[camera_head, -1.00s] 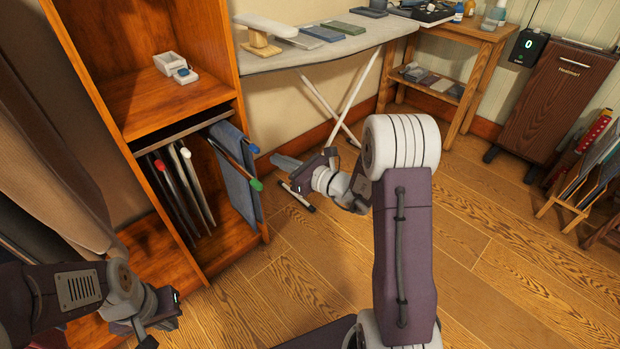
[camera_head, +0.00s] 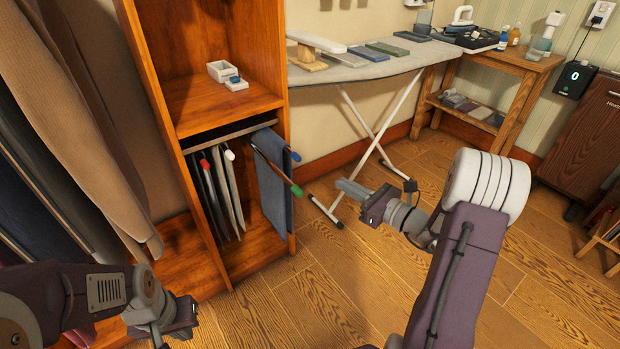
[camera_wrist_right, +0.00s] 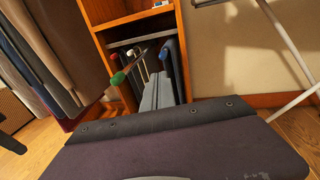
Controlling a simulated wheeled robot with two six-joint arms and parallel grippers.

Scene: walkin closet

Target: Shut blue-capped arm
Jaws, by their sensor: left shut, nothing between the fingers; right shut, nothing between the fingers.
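The blue-capped arm (camera_head: 293,156) sticks out of the cabinet's lower bay at its right side. Its blue cap also shows in the right wrist view (camera_wrist_right: 165,52). Blue trousers (camera_head: 275,190) hang beside it, hiding much of its length. A green-capped arm (camera_head: 280,177) sticks out further, just left of it. My right gripper (camera_head: 350,189) is shut and empty, right of both caps and apart from them; its fingers (camera_wrist_right: 161,92) point toward the bay in the wrist view. My left gripper (camera_head: 190,312) is at the lower left, shut, away from the arms.
Red-capped (camera_head: 204,163) and white-capped (camera_head: 229,155) arms sit further in, with garments hanging. The ironing board (camera_head: 350,70) and its crossed legs stand behind my right gripper. Coats (camera_head: 80,120) hang at the left. The wooden floor (camera_head: 310,300) in front is clear.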

